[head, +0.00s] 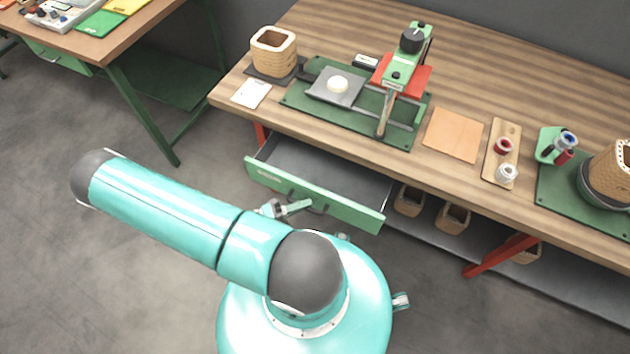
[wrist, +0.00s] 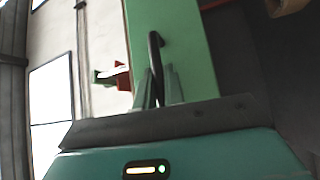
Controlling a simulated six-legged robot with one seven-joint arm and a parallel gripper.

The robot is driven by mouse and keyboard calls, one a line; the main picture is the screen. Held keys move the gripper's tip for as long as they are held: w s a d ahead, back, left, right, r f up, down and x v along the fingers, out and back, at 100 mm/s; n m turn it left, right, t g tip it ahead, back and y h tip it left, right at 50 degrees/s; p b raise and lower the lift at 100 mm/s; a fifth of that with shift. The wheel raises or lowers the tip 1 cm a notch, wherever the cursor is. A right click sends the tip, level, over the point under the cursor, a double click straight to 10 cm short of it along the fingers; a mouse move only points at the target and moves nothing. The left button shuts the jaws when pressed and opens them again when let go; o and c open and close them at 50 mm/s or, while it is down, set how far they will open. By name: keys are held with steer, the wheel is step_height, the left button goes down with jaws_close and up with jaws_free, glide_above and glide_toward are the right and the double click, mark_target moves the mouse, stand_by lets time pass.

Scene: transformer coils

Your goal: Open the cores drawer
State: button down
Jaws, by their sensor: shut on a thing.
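The drawer (head: 374,216) under the wooden bench has a green front and is pulled partly out. Its grey inside shows and looks empty where visible. A small label on its front is too small to read. My gripper (head: 304,206) is at the drawer front, by the dark handle. In the wrist view, my gripper's fingers (wrist: 160,90) are shut on the dark bar handle (wrist: 154,48), which stands out from the green drawer front (wrist: 195,50). Much of my forearm is hidden in the head view.
The bench (head: 340,30) carries a green winding press (head: 405,60), a woven core (head: 273,52), spools (head: 504,147) and a tan sheet (head: 454,135). More cores (head: 453,219) sit on the shelf below, right of the drawer. A red leg brace (head: 500,256) slants there. Floor at left is clear.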

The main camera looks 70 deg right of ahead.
steer(key=a, duration=0.5)
steer(key=shift+w, duration=0.25)
steer(key=c, duration=1.8)
jaws_free()
steer(key=shift+o, duration=0.2)
steer(key=v, duration=1.4)
steer(key=shift+r, duration=0.15)
